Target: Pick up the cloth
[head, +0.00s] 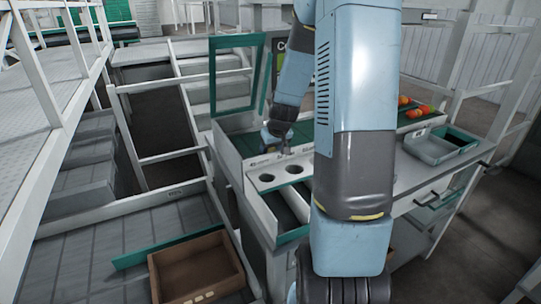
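I cannot make out a cloth in the head view. My gripper (284,146) points down over the machine with the green-framed open lid, just behind the white panel with round holes. It is small and dark here, and I cannot tell whether its fingers are open or shut or hold anything. My large blue and grey arm covers the middle of the view and hides part of the worktop behind it.
The white panel (259,186) has two round holes. Several red and orange tomatoes (423,109) lie at the back of the worktop (408,178). A grey tray (428,152) with a green edge stands to the right. An empty brown crate (195,272) sits at lower left. White rails (130,135) run along the left.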

